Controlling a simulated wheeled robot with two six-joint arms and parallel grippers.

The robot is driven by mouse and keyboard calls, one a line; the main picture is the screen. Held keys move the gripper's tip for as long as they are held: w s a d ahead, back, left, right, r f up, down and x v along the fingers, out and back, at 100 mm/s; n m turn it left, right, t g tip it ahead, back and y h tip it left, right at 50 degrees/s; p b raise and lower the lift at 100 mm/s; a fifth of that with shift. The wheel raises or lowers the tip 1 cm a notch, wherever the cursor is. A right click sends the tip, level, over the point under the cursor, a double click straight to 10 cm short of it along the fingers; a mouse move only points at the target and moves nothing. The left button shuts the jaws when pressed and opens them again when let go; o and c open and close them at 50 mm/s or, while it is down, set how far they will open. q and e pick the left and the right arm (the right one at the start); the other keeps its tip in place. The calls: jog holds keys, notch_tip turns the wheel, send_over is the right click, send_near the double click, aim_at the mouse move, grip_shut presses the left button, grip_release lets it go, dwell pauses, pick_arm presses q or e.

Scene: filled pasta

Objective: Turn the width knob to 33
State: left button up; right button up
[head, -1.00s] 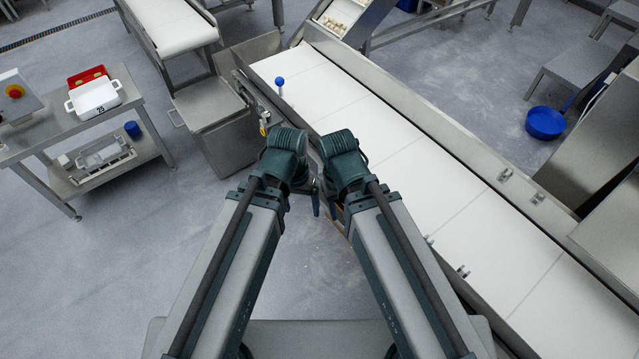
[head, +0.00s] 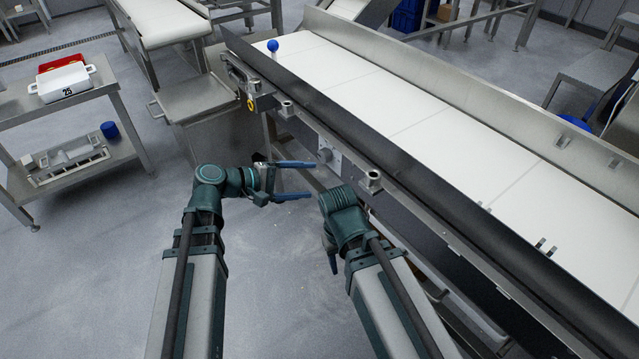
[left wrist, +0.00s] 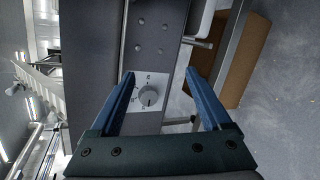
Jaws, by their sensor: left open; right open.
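The width knob (head: 325,155) is a small round grey knob on a light dial plate, on the side of the conveyor below its rail. In the left wrist view the knob (left wrist: 149,95) lies ahead, between the two blue fingers and beyond them, with dark marks on the plate around it; the numbers are too small to read. My left gripper (head: 314,180) is open and empty, its fingers pointing right toward the knob, apart from it. My right gripper (head: 332,262) hangs low beside the conveyor, its fingers mostly hidden behind its wrist.
The white conveyor belt (head: 420,125) runs diagonally across the right, with a dark side rail (head: 345,128) along its near edge. A steel cart (head: 70,105) with a white tub (head: 62,83) stands left. The floor between is clear.

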aim_at(321, 157)
pick_arm(q)
jog(key=w+a+f+n+t+h+b, duration=0.1)
jog(key=w+a+f+n+t+b, duration=0.2)
jog(key=a+b, duration=0.4)
jog(key=shift+w+f+n+t+h+b, duration=0.4)
jog(key=shift+w+n+t+b, duration=0.3)
jog(key=shift+n+t+b, duration=0.3)
pick_arm(e)
notch_tip(321, 157, down, 12)
jog(key=shift+r, duration=0.2)
pick_arm(q)
jog(key=x, duration=1.3)
jog(key=shift+w+d, duration=0.2)
jog(key=shift+d, duration=0.1)
grip_shut()
